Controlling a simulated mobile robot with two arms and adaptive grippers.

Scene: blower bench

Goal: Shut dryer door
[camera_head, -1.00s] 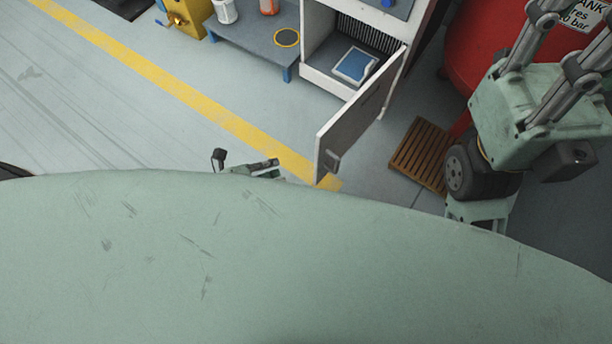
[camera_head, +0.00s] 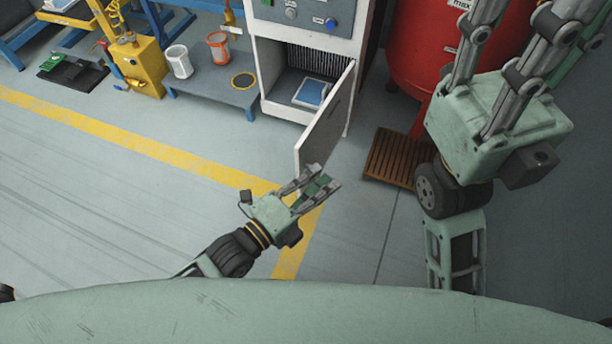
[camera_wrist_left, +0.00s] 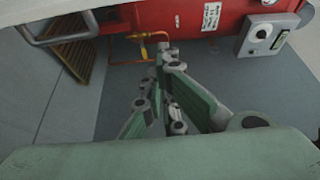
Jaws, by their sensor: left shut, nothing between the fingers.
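The dryer door (camera_head: 325,122) stands open, hinged at the right of the white dryer cabinet (camera_head: 263,62) and swung out toward me. In the left wrist view the door's pale edge and grey bar handle (camera_wrist_left: 62,36) show at the upper left. My left gripper (camera_head: 326,186) is shut and empty, just in front of the door's near lower end. I cannot tell whether they touch. Its fingers also show in the left wrist view (camera_wrist_left: 160,85). My right gripper (camera_head: 515,65) is raised at the right, its fingertips cut off by the top edge.
A blue tray (camera_head: 310,92) lies inside the dryer. A red tank (camera_head: 440,50) and a wooden slatted mat (camera_head: 392,158) are right of the door. A low platform (camera_head: 215,88) holds a white cup and an orange cup.

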